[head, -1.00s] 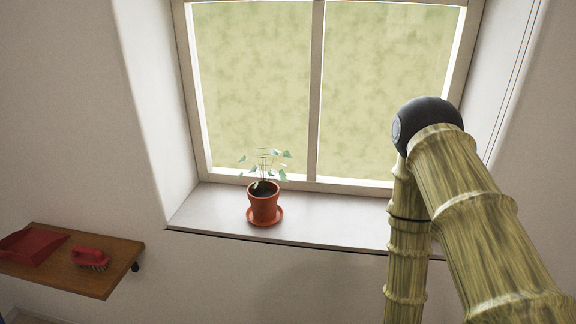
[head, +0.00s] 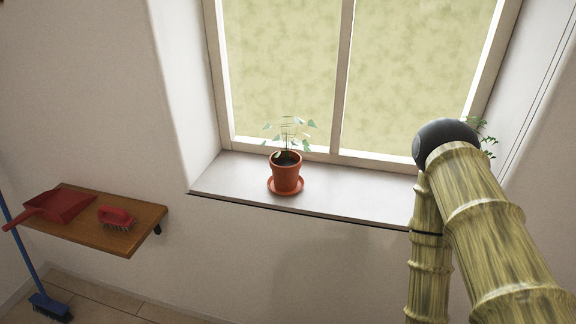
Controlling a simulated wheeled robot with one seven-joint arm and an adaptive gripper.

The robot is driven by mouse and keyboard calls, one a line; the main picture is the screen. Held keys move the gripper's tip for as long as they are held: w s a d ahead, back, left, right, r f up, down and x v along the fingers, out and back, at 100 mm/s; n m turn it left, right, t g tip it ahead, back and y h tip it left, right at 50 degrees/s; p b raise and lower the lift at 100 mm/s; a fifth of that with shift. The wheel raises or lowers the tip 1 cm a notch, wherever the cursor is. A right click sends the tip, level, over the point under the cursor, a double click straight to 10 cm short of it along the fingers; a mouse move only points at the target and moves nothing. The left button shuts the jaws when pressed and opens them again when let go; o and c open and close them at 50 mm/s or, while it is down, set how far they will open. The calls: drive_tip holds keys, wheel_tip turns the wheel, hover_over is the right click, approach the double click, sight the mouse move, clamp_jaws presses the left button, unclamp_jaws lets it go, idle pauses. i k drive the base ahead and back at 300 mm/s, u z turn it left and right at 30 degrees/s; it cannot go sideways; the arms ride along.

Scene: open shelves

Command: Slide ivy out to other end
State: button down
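A leafy plant with thin stems and pale green leaves (head: 288,131), perhaps the ivy, grows in an orange terracotta pot (head: 286,175). The pot stands upright on an orange saucer (head: 286,188) on the left part of the white windowsill (head: 350,194). More green leaves (head: 487,140) show at the right end of the sill, mostly hidden behind my arm, so I cannot tell which plant is the ivy. My gripper is not in view; only my bamboo-patterned arm links and a dark joint show at the right.
The sill between the pot and my arm looks clear. A wooden shelf (head: 150,222) at the left, lower than the sill, holds a red dustpan (head: 62,203) and a red brush (head: 116,216). A blue broom (head: 50,307) stands on the tiled floor (head: 110,306).

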sight(286, 181)
drive_tip(key=u, duration=2.5)
drive_tip(key=i, duration=1.2)
drive_tip(key=z, duration=2.8)
drive_tip(key=i, duration=0.2)
drive_tip(key=z, duration=0.1)
